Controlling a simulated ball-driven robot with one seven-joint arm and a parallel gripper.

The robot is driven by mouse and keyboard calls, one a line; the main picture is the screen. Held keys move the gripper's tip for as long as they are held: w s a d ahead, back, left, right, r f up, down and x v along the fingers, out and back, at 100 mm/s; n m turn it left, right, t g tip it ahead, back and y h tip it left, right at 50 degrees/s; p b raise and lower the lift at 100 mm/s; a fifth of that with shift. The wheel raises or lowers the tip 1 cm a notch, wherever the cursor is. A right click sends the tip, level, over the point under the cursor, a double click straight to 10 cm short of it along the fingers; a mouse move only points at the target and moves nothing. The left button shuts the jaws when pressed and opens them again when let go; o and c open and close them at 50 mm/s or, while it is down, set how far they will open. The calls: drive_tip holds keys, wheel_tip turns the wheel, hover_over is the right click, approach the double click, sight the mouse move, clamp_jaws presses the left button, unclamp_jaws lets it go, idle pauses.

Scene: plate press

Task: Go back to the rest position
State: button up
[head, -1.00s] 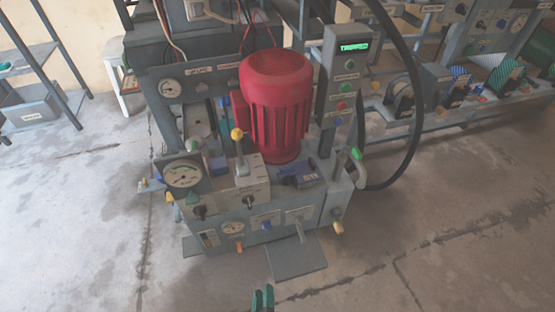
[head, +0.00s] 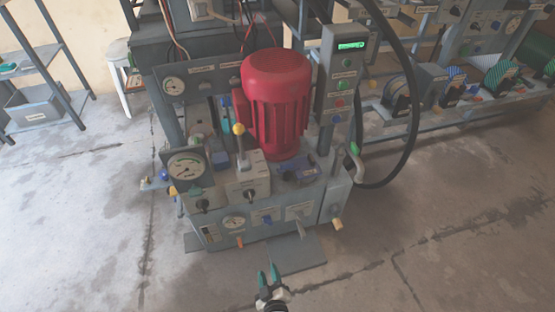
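My gripper (head: 268,274) shows at the bottom middle, in front of the press and above the floor. Its two teal-tipped fingers stand apart with nothing visible between them. The plate press (head: 265,219) stands upright in the middle, with a large red motor (head: 275,100) on it. A lever with a yellow knob (head: 238,130) rises in front of the motor. A control box (head: 340,75) to the right has a lit green display (head: 352,46), whose text I cannot read. My gripper appears apart from the press.
A round gauge (head: 187,168) sits at the press's front left. A black hose (head: 412,120) loops down on the right. A shelf rack (head: 40,90) stands at far left, and a bench with several machines (head: 440,118) at back right. The floor (head: 420,260) around the front is open.

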drive_tip(key=w+d+r+g+y, duration=0.2)
drive_tip(key=w+d+g, duration=0.15)
drive_tip(key=d, duration=0.25)
drive_tip(key=s+d+r+m+g, duration=0.25)
drive_tip(key=s+d+r, duration=0.25)
drive_tip(key=d, duration=0.5)
drive_tip(key=s+d+r+m+g+h, duration=0.3)
drive_tip(key=s+d+r, duration=0.4)
drive_tip(key=s, duration=0.3)
drive_tip(key=s+d+r+m+g+h, duration=0.2)
drive_tip(key=s+d+r+m+g, duration=0.1)
drive_tip(key=s+d+r, duration=0.65)
wheel_tip(320, 180, up, 24)
drive_tip(key=s+a+p, duration=0.2)
drive_tip(key=p, duration=2.3)
drive_tip(key=shift+s+a+g, duration=0.15)
drive_tip(key=shift+g, duration=0.15)
